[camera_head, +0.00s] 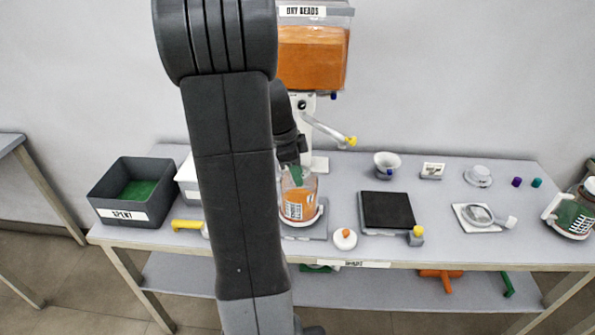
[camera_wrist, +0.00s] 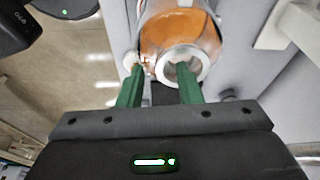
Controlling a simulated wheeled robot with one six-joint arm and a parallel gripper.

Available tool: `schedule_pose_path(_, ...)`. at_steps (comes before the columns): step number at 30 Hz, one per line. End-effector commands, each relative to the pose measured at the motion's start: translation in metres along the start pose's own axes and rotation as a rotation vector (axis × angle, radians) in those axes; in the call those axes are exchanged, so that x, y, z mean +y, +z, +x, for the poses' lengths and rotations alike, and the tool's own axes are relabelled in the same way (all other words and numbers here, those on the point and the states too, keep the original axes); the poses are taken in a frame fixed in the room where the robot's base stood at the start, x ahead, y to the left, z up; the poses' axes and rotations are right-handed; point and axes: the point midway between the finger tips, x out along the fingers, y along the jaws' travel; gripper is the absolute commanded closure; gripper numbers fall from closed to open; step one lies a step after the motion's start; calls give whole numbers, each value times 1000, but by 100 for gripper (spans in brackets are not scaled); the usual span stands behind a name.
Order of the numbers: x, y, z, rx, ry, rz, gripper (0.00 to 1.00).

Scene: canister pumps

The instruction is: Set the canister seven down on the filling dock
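A clear canister (camera_head: 299,203) with orange contents, a barcode-like label and a white handle stands upright, seemingly on a grey plate (camera_head: 318,232) below the hopper. Its number is not readable. My gripper (camera_head: 292,172) is pointed down at the canister's top, partly hidden behind my arm. In the wrist view, the green fingers (camera_wrist: 160,82) are apart. The right fingertip overlaps a white ring (camera_wrist: 202,66) at the orange canister (camera_wrist: 180,28), and the left is outside it. Nothing is visibly clamped between them; contact cannot be told.
A hopper labelled DRY BEADS (camera_head: 313,55) hangs behind, with a yellow-tipped lever (camera_head: 330,130). A lid with an orange knob (camera_head: 345,239) lies beside the plate. A black pad (camera_head: 387,209) is to the right, a SPENT bin (camera_head: 130,191) to the left, a green-filled canister (camera_head: 572,213) far right.

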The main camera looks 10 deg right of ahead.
Motion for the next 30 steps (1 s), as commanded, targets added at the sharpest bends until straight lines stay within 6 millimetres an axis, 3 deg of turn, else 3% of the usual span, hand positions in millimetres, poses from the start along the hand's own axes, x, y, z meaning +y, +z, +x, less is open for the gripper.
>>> schedule_pose_path(18, 0, -1, -112, 0, -3, -1, 68)
schedule_pose_path(24, 0, -1, -130, 0, -3, 0, 68)
schedule_pose_path(30, 0, 0, -134, 0, -3, 0, 68)
